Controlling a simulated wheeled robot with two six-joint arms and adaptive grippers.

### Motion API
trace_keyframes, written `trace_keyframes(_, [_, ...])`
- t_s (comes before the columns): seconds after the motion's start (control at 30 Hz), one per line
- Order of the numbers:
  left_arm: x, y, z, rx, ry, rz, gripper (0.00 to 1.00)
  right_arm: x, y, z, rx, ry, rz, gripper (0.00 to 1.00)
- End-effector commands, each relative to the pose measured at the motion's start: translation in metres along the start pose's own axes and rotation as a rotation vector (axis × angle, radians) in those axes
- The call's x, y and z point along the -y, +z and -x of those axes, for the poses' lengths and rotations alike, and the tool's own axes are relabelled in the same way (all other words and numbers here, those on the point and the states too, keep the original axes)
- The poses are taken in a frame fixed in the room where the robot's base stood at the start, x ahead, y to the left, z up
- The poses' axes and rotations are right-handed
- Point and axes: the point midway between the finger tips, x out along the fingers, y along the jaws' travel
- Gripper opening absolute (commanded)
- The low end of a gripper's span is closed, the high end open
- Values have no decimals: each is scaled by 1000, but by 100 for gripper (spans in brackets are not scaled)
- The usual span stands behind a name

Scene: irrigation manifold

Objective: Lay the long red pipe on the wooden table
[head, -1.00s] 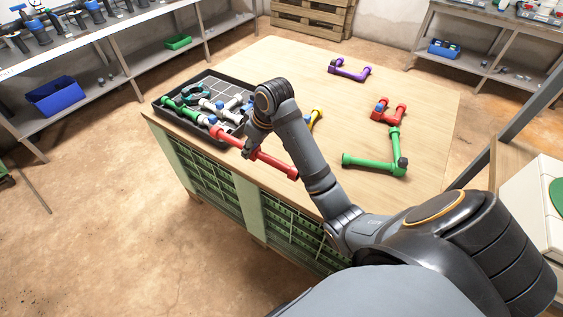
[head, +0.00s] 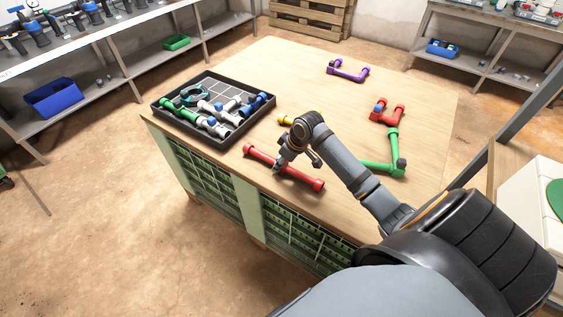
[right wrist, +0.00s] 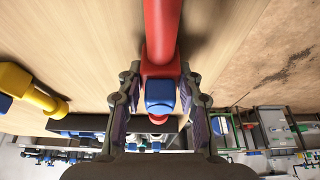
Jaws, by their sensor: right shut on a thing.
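The long red pipe (head: 304,180) is at the table's front edge, to the right of the black tray and clear of it. My right gripper (head: 280,166) is shut on it near its middle. In the right wrist view the red pipe (right wrist: 160,32) runs up the picture from between the fingers of my right gripper (right wrist: 159,98), with a blue part (right wrist: 160,96) between them. The pipe is close over the wooden table (head: 245,90); I cannot tell whether it touches. My left gripper is out of view.
The black tray (head: 163,114) holds several pipes and fittings. A yellow piece (head: 286,120) lies partly behind my right arm. A green pipe assembly (head: 393,145), a red assembly (head: 395,117) and a purple one (head: 347,75) lie on the table. The table's middle is clear.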

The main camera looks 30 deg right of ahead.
Motion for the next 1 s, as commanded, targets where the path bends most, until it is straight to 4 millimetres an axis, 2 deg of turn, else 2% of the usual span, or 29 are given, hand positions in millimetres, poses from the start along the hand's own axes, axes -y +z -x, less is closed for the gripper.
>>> trace_keyframes(0.23, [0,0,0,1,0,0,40,0,0,-2,0,0,0,0])
trace_keyframes(0.27, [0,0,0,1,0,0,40,0,1,-2,0,0,0,38])
trace_keyframes(0.4, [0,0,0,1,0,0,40,0,1,-2,0,0,0,57])
trace_keyframes(0.77, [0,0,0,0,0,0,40,0,0,3,0,1,2,58])
trace_keyframes(0.87, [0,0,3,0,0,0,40,-1,-1,19,1,4,4,58])
trace_keyframes(1.0, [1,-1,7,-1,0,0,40,-1,0,55,3,7,7,58])
